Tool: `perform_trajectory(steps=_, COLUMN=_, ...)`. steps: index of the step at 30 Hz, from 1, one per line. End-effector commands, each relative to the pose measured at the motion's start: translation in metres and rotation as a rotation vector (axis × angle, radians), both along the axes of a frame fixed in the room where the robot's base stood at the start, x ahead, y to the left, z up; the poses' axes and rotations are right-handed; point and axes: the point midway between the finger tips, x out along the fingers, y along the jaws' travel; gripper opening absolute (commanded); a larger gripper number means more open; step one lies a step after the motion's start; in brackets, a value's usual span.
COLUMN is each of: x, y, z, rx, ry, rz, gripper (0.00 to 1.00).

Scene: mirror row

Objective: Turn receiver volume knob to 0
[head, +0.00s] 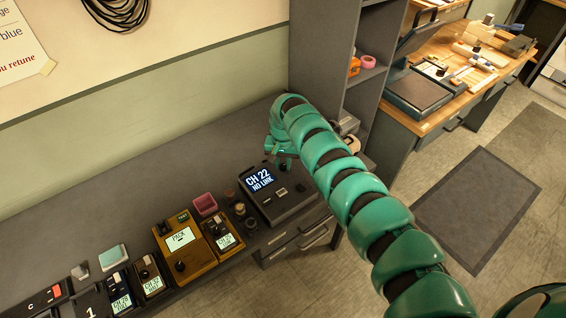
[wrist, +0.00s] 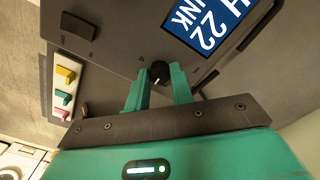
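The receiver (head: 277,203) is a dark box on the grey bench with a screen (head: 260,180) reading "CH 22 NO LINK". Its screen also shows at the top of the wrist view (wrist: 201,22). A small black round knob with a pale pointer mark (wrist: 159,73) sits on the receiver's face; its label and scale are not readable. My gripper (wrist: 160,70) has its two green fingers close together, one on each side of this knob, with no clear gap at the tips. In the head view, my gripper (head: 284,160) is at the receiver's upper edge, and the knob is hidden.
A grey shelf (head: 322,60) rises behind my arm. Coloured switches (wrist: 65,85) show left in the wrist view.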

Motion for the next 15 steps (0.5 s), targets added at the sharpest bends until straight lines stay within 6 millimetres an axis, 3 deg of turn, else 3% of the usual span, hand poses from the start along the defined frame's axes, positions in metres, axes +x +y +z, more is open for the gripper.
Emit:
perform_trajectory(steps=8, x=0.0004, y=-0.0004, z=-0.0003, rx=0.0, ry=-0.001, rz=0.028, gripper=0.0)
perform_trajectory(steps=15, x=0.0009, y=-0.0007, z=-0.0011, rx=0.0, ry=-0.002, rz=0.153, gripper=0.0)
